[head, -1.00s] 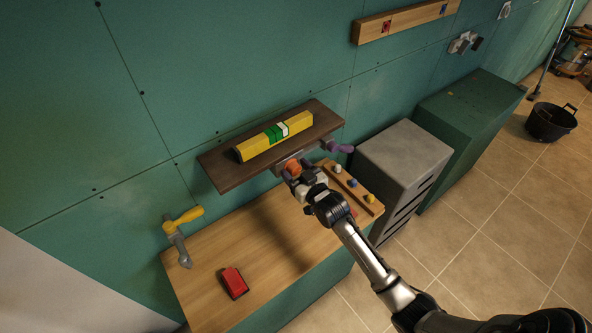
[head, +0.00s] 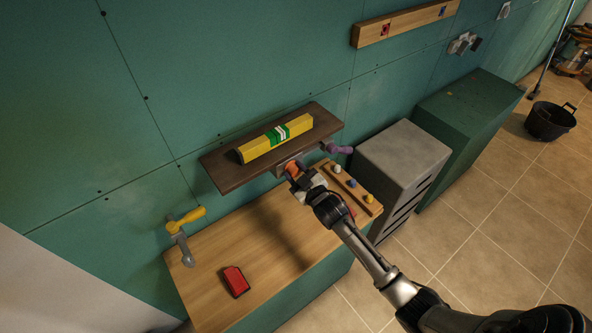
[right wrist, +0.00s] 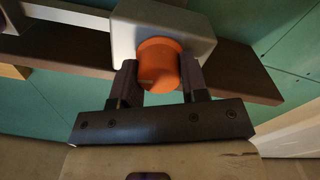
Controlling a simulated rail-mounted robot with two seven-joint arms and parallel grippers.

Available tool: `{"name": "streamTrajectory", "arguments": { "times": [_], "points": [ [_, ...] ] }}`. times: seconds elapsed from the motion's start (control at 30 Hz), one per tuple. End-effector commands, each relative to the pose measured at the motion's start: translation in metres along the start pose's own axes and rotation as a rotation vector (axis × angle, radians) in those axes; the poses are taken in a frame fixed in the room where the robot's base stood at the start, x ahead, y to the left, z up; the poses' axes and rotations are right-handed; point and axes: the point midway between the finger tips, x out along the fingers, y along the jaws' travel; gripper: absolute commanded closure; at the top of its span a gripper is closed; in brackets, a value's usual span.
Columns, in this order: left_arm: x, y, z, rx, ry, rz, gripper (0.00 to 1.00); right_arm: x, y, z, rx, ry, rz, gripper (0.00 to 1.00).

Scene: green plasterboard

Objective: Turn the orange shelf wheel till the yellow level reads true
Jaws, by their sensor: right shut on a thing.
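The orange wheel (head: 292,168) sits at the front of a grey block under the dark brown shelf (head: 225,175). In the right wrist view the orange wheel (right wrist: 159,62) lies between the two dark fingers of my right gripper (right wrist: 158,82), which is shut on it. In the head view my right gripper (head: 297,180) reaches up to the wheel from the lower right and partly covers it. The yellow level (head: 255,150) lies along the shelf top, with a green and white vial section at its middle. The bubble is too small to read. My left gripper does not show.
Below the shelf is a wooden-topped bench (head: 215,285) with a red block (head: 234,281) and small knobs at its right. A yellow-handled lever (head: 186,219) is on the wall at left, a purple handle (head: 338,149) right of the wheel. A grey cabinet (head: 405,150) stands further right.

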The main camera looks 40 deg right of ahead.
Motion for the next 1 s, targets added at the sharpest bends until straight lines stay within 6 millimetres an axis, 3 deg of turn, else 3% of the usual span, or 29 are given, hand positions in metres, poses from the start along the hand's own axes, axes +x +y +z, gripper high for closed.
{"name": "streamTrajectory", "arguments": {
  "times": [0.13, 0.17, 0.4, 0.77, 1.0],
  "points": [
    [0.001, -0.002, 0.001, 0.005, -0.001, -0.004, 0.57, 0.0, 0.0, 0.001, 0.002, 0.0, 0.001, 0.83],
    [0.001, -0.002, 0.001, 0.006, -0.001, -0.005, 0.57, 0.0, 0.0, 0.001, 0.002, 0.0, 0.001, 0.58],
    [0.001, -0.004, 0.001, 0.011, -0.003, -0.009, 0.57, 0.0, 0.0, 0.0, 0.003, 0.0, 0.001, 0.35],
    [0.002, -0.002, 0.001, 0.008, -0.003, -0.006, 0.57, -0.006, 0.0, 0.001, 0.004, -0.001, 0.0, 0.34],
    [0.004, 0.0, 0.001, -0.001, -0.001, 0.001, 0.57, -0.046, -0.001, 0.002, 0.003, -0.002, -0.001, 0.34]
  ]
}}
